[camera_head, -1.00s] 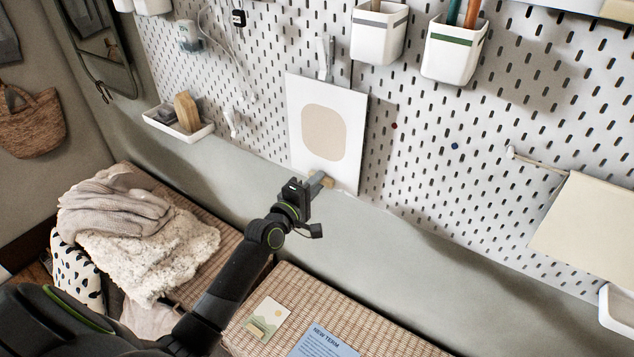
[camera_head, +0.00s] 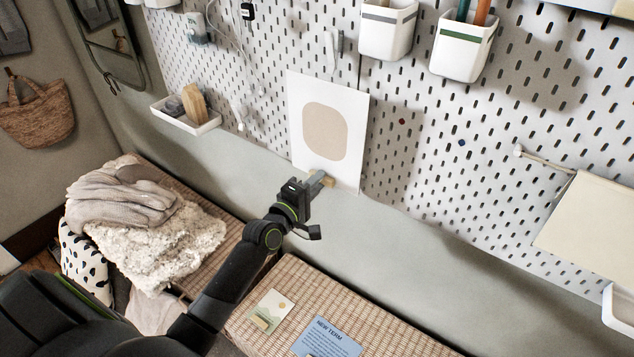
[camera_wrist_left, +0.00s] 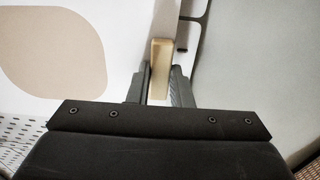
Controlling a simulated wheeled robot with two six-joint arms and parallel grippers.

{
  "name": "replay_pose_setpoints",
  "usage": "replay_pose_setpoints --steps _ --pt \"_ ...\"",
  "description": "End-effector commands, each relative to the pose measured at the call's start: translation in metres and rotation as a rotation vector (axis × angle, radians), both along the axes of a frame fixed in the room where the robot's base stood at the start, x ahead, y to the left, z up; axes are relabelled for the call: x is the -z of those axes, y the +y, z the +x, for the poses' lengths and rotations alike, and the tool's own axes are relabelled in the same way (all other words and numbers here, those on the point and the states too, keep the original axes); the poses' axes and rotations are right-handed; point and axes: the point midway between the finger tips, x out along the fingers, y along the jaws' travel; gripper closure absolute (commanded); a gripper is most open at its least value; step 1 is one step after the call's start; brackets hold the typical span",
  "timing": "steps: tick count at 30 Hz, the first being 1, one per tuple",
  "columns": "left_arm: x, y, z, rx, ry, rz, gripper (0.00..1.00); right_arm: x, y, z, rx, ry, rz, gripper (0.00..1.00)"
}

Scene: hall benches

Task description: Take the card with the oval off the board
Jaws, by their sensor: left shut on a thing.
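The card with the oval (camera_head: 326,130) is white with a beige rounded shape and a small wooden tab near its lower edge. It is upright in front of the pegboard (camera_head: 430,130). My left gripper (camera_head: 322,180) is shut on the wooden tab at the bottom of the card. The left wrist view shows the pale tab (camera_wrist_left: 160,68) between the two fingers, with the card's beige shape (camera_wrist_left: 55,45) to the left. A white clip (camera_head: 334,52) is on the board just above the card's top edge. My right gripper is not in view.
White cups (camera_head: 388,30) hang above right, and a white tray (camera_head: 190,121) hangs left. A cream sheet (camera_head: 585,225) hangs at the right. Below is a woven bench (camera_head: 370,325) with a blue notice (camera_head: 327,340) and a landscape card (camera_head: 268,311). Folded textiles (camera_head: 150,245) lie at left.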

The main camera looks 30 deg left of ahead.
Motion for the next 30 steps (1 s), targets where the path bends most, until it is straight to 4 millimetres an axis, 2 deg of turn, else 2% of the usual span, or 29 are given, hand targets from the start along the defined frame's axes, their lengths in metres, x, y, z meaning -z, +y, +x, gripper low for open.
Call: replay_pose_setpoints --steps 7,30 --pt "0.000 0.001 -0.007 0.000 0.000 0.001 1.00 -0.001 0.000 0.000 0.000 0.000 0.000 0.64" --pt "0.000 0.010 -0.069 0.000 0.001 0.000 1.00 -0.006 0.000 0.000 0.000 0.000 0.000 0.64"
